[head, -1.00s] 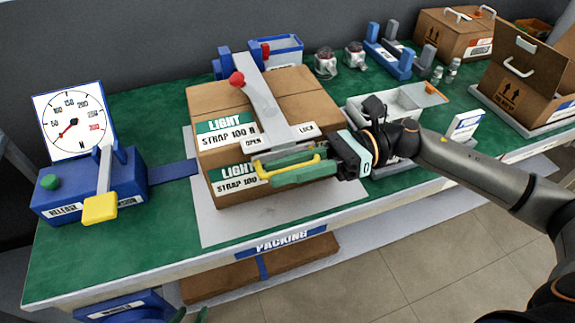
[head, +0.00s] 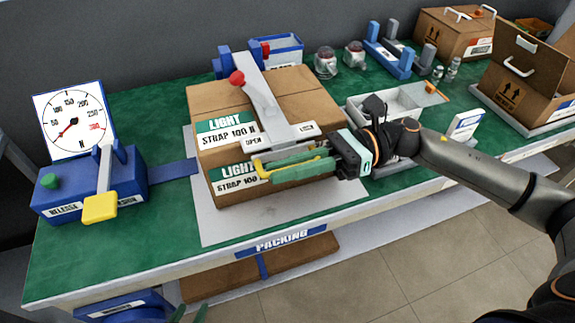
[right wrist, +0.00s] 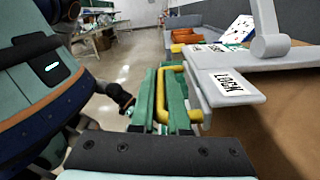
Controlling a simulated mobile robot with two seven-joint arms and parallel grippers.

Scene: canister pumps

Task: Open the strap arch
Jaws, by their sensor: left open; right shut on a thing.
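The strap arch (head: 262,105) is a grey bar with a red knob (head: 236,78). It slopes down over the stacked cardboard boxes (head: 310,95) to a front crosspiece with OPEN and LOCK labels. A yellow handle (head: 262,171) sits under the crosspiece at the box front. My right gripper (head: 292,170) has green fingers shut on it. In the right wrist view the yellow handle (right wrist: 194,108) lies at the green fingers (right wrist: 162,98), beside the LOCK end of the crosspiece (right wrist: 225,88). Only the fingertips of my open left gripper (head: 188,314) show at the bottom edge.
A blue device with a dial (head: 74,120) and a yellow-ended lever (head: 101,207) stands at the left of the green table (head: 150,250). The table's front left is clear.

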